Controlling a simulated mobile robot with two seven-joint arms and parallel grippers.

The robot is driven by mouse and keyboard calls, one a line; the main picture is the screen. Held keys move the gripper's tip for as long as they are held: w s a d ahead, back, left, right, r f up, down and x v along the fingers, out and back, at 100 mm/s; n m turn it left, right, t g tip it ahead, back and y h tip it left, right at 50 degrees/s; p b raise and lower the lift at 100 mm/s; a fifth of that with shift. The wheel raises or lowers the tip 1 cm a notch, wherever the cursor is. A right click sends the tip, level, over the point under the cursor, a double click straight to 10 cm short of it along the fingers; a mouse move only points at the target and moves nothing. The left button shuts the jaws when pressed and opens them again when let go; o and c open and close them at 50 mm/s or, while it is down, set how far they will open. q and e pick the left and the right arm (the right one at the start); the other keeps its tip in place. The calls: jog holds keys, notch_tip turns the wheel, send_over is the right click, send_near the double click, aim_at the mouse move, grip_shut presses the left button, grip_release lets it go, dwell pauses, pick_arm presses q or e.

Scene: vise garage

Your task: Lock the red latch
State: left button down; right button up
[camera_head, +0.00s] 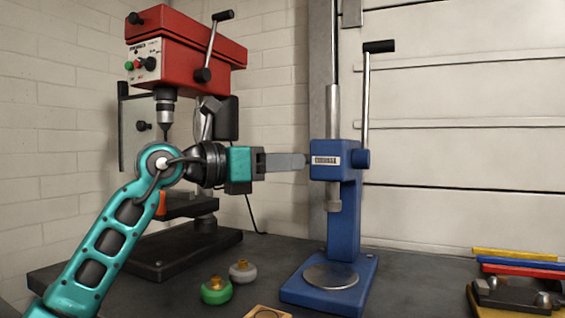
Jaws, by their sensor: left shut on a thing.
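My left gripper (304,162) reaches in from the left, with its grey fingers level and pointing right at the head of a blue bench press (341,200). The fingers are shut on a small dark part at the left side of that head, mostly hidden by the fingertips. The press stands upright with its long black-tipped lever (367,90) pointing up. I cannot make out a red latch. A small orange part (161,204) shows behind my left arm, by the red drill press (190,40). My right gripper is not in view.
The drill press stands at the back left on a dark base. A green-ringed knob (216,291) and a grey one (243,272) are on the dark bench, near a small wooden piece (268,313). Coloured bars, including a red one (521,270), and a yellow tray lie at the right.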

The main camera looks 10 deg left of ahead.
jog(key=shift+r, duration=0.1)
pick_arm(q)
notch_tip(320, 180, up, 4)
jog(key=n+g+y+p, duration=0.2)
jog(key=p, duration=1)
jog(key=shift+w+d, duration=0.15)
jog(key=p, duration=0.1)
jog(key=g+y+p, duration=0.1)
jog(key=p, duration=0.1)
jog(key=shift+w+r, duration=0.15)
jog(key=shift+r, duration=0.2)
jog(key=p, duration=0.1)
jog(key=n+g+p, duration=0.1)
jog(key=p, duration=0.1)
jog(key=shift+w+d+r+y, duration=0.15)
jog(key=shift+w+r+y, duration=0.1)
jog(key=shift+y, duration=0.15)
jog(key=shift+p, duration=0.5)
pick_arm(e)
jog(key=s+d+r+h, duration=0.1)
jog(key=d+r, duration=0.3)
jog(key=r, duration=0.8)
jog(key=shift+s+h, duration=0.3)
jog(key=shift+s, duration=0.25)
pick_arm(q)
jog(key=shift+w+f+g, duration=0.1)
jog(key=shift+g, duration=0.2)
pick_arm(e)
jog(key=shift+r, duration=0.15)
